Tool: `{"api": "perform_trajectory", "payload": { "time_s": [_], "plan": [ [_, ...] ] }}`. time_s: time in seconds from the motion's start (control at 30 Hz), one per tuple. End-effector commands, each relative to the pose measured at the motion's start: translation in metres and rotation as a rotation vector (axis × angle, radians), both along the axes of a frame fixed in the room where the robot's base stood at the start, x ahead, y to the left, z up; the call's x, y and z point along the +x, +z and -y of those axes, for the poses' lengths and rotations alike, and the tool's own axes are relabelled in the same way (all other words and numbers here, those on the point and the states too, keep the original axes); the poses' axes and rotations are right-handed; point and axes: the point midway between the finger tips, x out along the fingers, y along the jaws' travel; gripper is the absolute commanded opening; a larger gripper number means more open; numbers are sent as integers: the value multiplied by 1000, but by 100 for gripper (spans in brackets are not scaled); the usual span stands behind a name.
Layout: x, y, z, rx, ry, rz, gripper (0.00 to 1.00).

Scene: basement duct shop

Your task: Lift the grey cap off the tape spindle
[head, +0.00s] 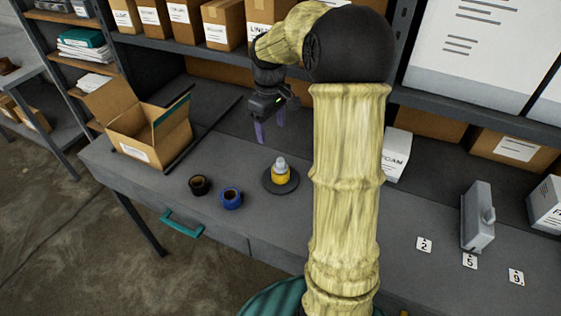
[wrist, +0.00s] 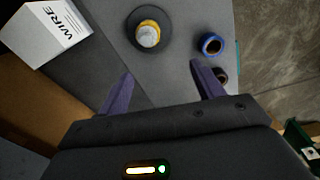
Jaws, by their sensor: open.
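The tape spindle (head: 268,182) has a round dark base on the grey bench. A yellow tape roll (head: 280,176) sits on it, with the grey cap (head: 280,163) on top. In the wrist view the cap (wrist: 148,36) is seen from above, ringed by the yellow roll, near the top centre. My gripper (head: 270,132) is open and empty, with purple fingers. It hangs above and behind the spindle in the head view, apart from it. In the wrist view the fingers (wrist: 162,80) stand apart, with the spindle beyond their tips.
A black roll (head: 199,186) and a blue roll (head: 231,198) stand left of the spindle. An open cardboard box (head: 143,128) is at the bench's left end. A white box (head: 395,155) stands to the right behind my arm.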

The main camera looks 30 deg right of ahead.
Motion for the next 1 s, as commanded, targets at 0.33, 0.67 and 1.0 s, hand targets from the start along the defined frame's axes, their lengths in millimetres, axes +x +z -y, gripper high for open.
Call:
{"api": "perform_trajectory", "payload": {
  "time_s": [0.33,0.67,1.0],
  "plan": [
    [13,15,28,12,44,-19,67],
    [12,2,28,12,42,-22,67],
    [12,-57,28,13,43,-23,67]
  ]
}}
